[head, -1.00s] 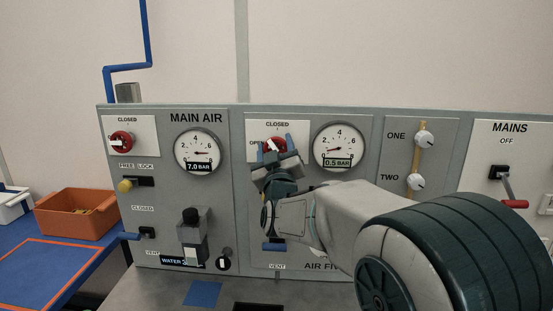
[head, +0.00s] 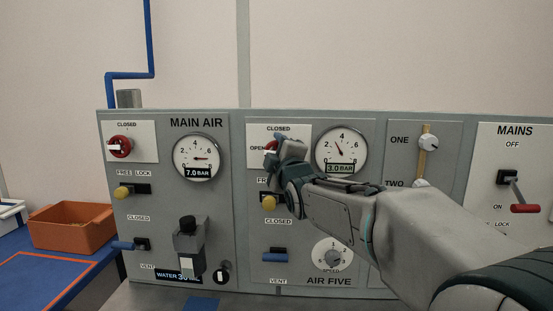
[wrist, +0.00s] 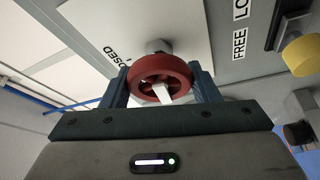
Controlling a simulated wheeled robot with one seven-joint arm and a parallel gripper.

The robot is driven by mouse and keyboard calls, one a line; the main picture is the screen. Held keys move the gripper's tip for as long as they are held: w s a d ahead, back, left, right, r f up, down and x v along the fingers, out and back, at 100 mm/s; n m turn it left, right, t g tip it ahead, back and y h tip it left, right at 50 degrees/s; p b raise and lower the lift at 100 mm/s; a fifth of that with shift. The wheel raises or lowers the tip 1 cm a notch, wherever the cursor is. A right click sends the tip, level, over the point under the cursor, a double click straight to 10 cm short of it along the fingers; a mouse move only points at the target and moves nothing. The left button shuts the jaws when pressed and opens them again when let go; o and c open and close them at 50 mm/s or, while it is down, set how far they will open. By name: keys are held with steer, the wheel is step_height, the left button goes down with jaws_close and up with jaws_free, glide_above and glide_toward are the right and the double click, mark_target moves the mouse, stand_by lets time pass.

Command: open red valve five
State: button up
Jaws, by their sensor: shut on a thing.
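The red valve (head: 270,146) of the AIR FIVE panel sits high on that panel, under a CLOSED label and beside an OPEN label. My gripper (head: 279,144) covers most of it in the head view. In the wrist view the round red valve (wrist: 147,71) with its white pointer mark lies between the two blue fingers of my gripper (wrist: 163,80), which are shut on its sides. The AIR FIVE gauge (head: 341,147) beside it reads 3.0 bar.
Another red valve (head: 121,146) and a 7.0 bar gauge (head: 196,156) are on the MAIN AIR panel at left. Below my gripper are a yellow knob (head: 268,202) and a blue lever (head: 273,255). The MAINS lever (head: 524,208) is at right.

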steer(key=shift+f+n+g, duration=0.1)
steer(key=shift+n+g, duration=0.2)
steer(key=shift+n, duration=0.3)
steer(key=o, duration=1)
steer(key=shift+s+b, duration=0.1)
steer(key=shift+b, duration=0.2)
steer(key=b+v, duration=0.2)
steer(key=v, duration=1.1)
steer(key=shift+s+d+b, duration=0.15)
steer(key=shift+s+b, duration=0.15)
steer(key=shift+b, duration=0.1)
